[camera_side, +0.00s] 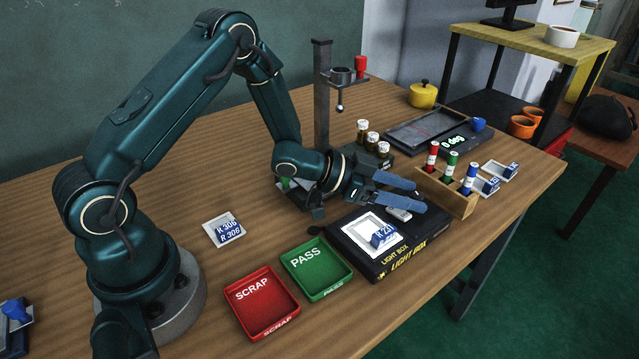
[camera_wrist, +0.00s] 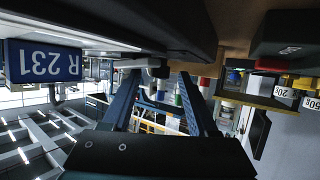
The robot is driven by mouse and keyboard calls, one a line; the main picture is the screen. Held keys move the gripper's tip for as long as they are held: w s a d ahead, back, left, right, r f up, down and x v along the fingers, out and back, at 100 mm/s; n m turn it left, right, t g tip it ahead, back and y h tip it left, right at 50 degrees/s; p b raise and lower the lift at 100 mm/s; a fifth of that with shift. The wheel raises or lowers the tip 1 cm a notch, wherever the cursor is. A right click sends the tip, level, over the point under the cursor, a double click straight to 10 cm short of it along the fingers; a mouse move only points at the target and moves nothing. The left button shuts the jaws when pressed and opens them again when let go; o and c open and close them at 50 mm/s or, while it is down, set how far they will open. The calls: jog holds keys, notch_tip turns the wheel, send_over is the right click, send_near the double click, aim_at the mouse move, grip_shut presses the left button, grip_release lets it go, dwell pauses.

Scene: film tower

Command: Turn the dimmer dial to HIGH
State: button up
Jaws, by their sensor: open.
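The black light box (camera_side: 412,262) lies on the table, with a white-framed plate and a blue tag (camera_side: 384,235) on top. A small grey piece (camera_side: 400,214) at the box's far edge looks like the dimmer dial; its markings cannot be read. My gripper (camera_side: 420,196) is open and level, its blue fingers just above and beyond that piece in the side view. In the wrist view, the fingers of my gripper (camera_wrist: 160,75) spread apart, with a grey knob-like piece (camera_wrist: 152,68) between or behind their tips. Contact cannot be told.
Green PASS (camera_side: 317,268) and red SCRAP (camera_side: 262,302) trays lie left of the box. Brown-capped jars (camera_side: 372,140) and a stand (camera_side: 322,95) are behind.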

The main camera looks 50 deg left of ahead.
grip_shut()
jog(key=shift+w+a+m+g+h, duration=0.1)
jog(key=shift+m+g+h, duration=0.4)
jog(key=shift+m+h, duration=0.35)
grip_release()
jog(key=shift+a, duration=0.1)
jog(key=shift+v, duration=2.55)
